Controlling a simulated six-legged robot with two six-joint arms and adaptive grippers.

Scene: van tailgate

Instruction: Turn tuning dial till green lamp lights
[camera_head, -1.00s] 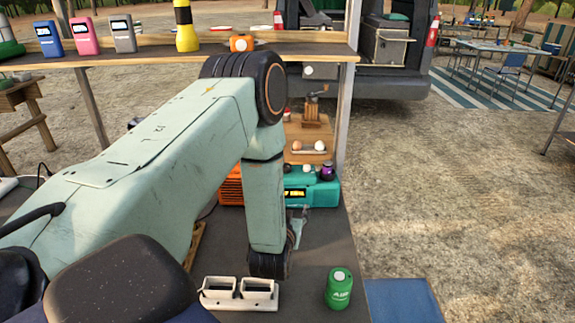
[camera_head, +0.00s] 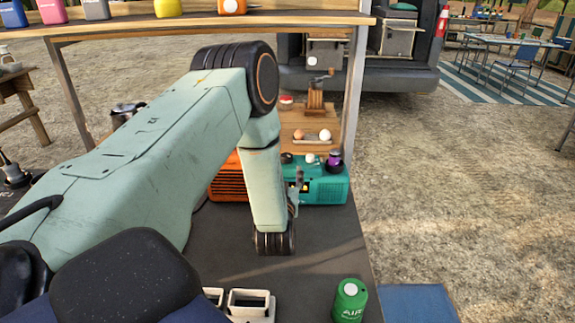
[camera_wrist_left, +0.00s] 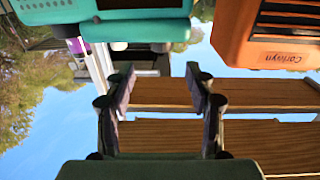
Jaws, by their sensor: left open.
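In the left wrist view, which is upside down, the teal radio (camera_wrist_left: 45,10) fills the top left. Small round dark, white and purple items show along its top; I cannot tell which is the tuning dial, and no lit green lamp is visible. My left gripper (camera_head: 297,187) is in front of the radio and looks apart from it. In the wrist view its fingers (camera_wrist_left: 160,90) are spread with nothing between them. My right gripper is not in view.
An orange radio (camera_head: 228,182) stands left of the teal one, close beside it. A green canister (camera_head: 349,300) and a white two-part holder (camera_head: 248,304) are at the counter's front. A wooden shelf (camera_head: 200,27) crosses above. The counter right of my gripper is clear.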

